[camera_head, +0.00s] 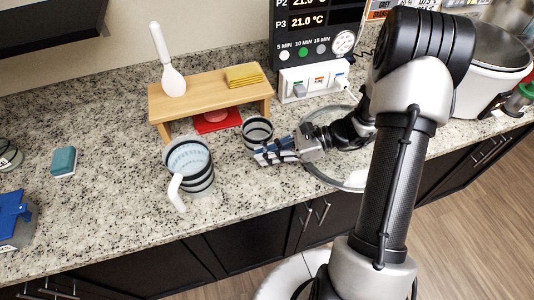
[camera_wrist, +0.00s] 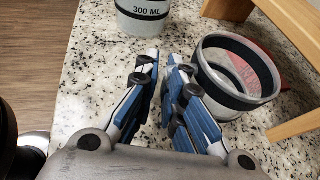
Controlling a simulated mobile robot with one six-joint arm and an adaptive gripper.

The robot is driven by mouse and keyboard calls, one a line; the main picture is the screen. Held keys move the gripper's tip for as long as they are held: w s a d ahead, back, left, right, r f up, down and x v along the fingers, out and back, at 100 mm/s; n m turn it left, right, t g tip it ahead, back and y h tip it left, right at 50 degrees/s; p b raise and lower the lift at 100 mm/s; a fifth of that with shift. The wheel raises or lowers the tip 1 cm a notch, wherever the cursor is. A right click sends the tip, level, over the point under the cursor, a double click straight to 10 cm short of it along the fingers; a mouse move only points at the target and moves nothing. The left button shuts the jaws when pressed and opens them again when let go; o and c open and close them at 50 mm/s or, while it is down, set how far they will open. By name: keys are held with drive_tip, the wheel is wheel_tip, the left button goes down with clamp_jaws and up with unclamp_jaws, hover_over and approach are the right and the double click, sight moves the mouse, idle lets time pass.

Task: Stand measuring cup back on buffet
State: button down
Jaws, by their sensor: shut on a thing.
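A small clear measuring cup with dark bands (camera_head: 257,137) is on the granite buffet, upright or nearly so; I cannot tell whether its base touches. It also shows in the wrist view (camera_wrist: 250,99), mouth open, right beside my right finger. My gripper (camera_head: 264,157) reaches in low from the right, shut on the small cup's near side. In the wrist view my gripper's blue fingers (camera_wrist: 168,78) stand apart, and the gripped part is hidden. A larger banded measuring jug (camera_head: 200,180) with a white handle stands upright to the left; its wall reads 300 ML (camera_wrist: 142,16).
A round glass lid (camera_head: 347,181) lies under my arm. A stockpot (camera_head: 488,85) stands right.

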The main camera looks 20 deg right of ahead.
drive_tip(key=c, duration=1.7)
unclamp_jaws()
drive_tip(key=shift+f, duration=0.1)
drive_tip(key=shift+d+r, duration=0.15)
drive_tip(key=shift+r, duration=0.15)
drive_tip(key=p+v, duration=0.4)
drive_tip(key=v, duration=0.7)
drive_tip(key=s+a+r+n+h, duration=0.5)
drive_tip(key=s+r+n, duration=0.3)
drive_tip(key=n, duration=0.2)
drive_tip(key=s+a+r+n+t+h, duration=0.1)
drive_tip(key=s+a+r+n+h, duration=0.5)
drive_tip(key=s+r+n, duration=0.3)
drive_tip(key=shift+n+h, duration=0.9)
drive_tip(key=shift+n, duration=0.2)
